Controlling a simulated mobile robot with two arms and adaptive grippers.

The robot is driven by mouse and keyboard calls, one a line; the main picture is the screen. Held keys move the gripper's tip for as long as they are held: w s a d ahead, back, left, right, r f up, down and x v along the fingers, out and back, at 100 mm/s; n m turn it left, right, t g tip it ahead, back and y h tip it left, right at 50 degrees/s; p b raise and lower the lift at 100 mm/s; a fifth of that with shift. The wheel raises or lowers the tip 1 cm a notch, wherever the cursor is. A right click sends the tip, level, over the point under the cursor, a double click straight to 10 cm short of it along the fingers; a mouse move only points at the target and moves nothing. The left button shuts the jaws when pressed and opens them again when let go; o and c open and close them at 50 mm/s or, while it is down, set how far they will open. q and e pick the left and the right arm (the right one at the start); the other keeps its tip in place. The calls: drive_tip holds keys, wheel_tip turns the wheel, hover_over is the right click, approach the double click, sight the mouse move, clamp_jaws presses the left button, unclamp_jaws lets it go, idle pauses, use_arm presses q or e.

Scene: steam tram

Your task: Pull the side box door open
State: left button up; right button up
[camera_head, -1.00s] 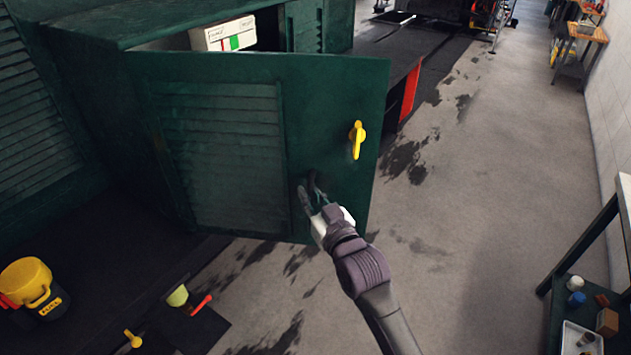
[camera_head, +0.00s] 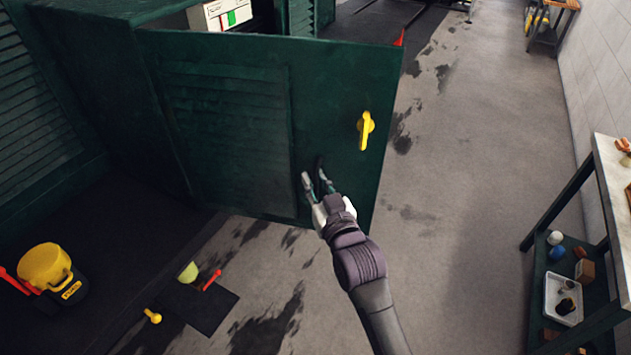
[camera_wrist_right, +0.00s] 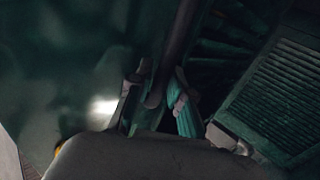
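The side box door (camera_head: 225,110) is a dark green louvred panel, swung out from the green box (camera_head: 95,60) and standing well ajar in the head view. A yellow latch lever (camera_head: 366,130) sits near its free edge. My right gripper (camera_head: 316,178) is at the lower middle of the door, left of and below the lever. Its fingers stand apart. In the wrist view a dark bar (camera_wrist_right: 182,35), seemingly a handle, runs down between the fingers (camera_wrist_right: 157,95); I cannot tell whether they touch it. My left gripper is out of view.
A white box (camera_head: 218,15) shows over the door's top edge. A yellow pot (camera_head: 45,266) and small tools on a dark mat (camera_head: 212,312) lie at lower left. A workbench (camera_head: 610,165) stands at right. The grey floor (camera_head: 470,190) between is clear.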

drive_tip(key=shift+o, duration=1)
drive_tip(key=shift+s+d, duration=0.1)
drive_tip(key=shift+s, duration=0.05)
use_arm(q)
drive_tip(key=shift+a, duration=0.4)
use_arm(e)
drive_tip(key=v, duration=1.1)
drive_tip(key=shift+s, duration=0.35)
drive_tip(key=shift+d, duration=0.1)
